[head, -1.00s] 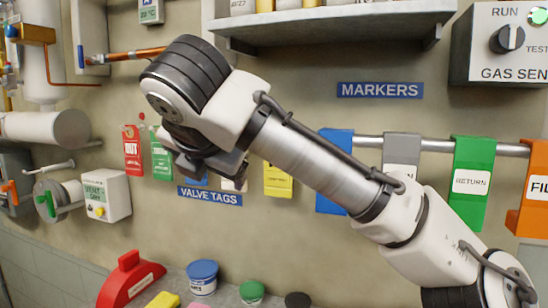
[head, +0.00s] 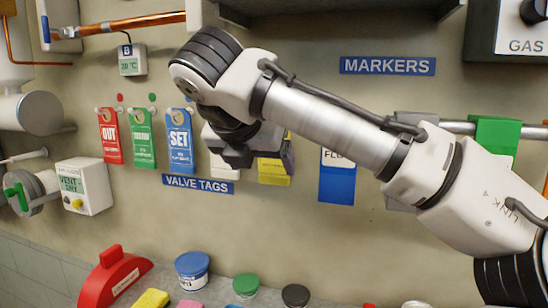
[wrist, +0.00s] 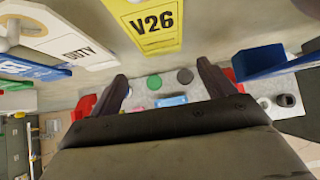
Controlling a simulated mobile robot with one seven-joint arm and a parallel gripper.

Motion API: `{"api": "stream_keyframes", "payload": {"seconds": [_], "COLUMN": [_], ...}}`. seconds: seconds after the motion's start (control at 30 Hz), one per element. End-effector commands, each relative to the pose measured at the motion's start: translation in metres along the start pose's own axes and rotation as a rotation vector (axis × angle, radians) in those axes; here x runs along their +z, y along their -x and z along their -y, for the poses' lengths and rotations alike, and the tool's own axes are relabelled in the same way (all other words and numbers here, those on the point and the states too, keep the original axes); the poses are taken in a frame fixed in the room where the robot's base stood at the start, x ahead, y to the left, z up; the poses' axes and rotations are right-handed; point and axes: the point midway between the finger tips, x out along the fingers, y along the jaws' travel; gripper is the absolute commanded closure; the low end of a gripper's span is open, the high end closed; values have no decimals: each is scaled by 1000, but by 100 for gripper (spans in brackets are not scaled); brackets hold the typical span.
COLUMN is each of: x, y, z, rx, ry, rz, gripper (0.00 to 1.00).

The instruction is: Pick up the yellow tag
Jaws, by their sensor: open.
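The yellow tag (head: 273,172) hangs on the wall at the right end of the valve tag row, partly hidden behind my gripper in the head view. In the wrist view the yellow tag (wrist: 150,22) shows at the top, marked V26, and its upper part is cut off. My gripper (head: 262,154) is in front of the wall by the tag. In the wrist view my gripper (wrist: 162,80) has its two dark fingers apart, with nothing held between them. The tag lies beyond the fingertips, and I cannot tell the exact gap.
A white tag (head: 222,172) hangs just left of the yellow one, with blue (head: 180,140), green (head: 143,138) and red (head: 110,135) tags further left. A blue marker (head: 337,178) hangs to the right. Tubs (head: 192,270) and a red case (head: 113,280) stand below.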

Motion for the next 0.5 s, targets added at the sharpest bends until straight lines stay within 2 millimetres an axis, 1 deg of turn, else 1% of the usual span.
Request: {"api": "stream_keyframes", "payload": {"seconds": [0.17, 0.3, 0.4, 0.5], "x": [4, 11, 9, 8], "y": [-12, -32, -46, -54], "z": [3, 7, 6, 6], "rx": [-3, -4, -2, -1], "ry": [-1, -1, 0, 0], "rz": [0, 0, 0, 0], "gripper": [18, 18, 18, 18]}}
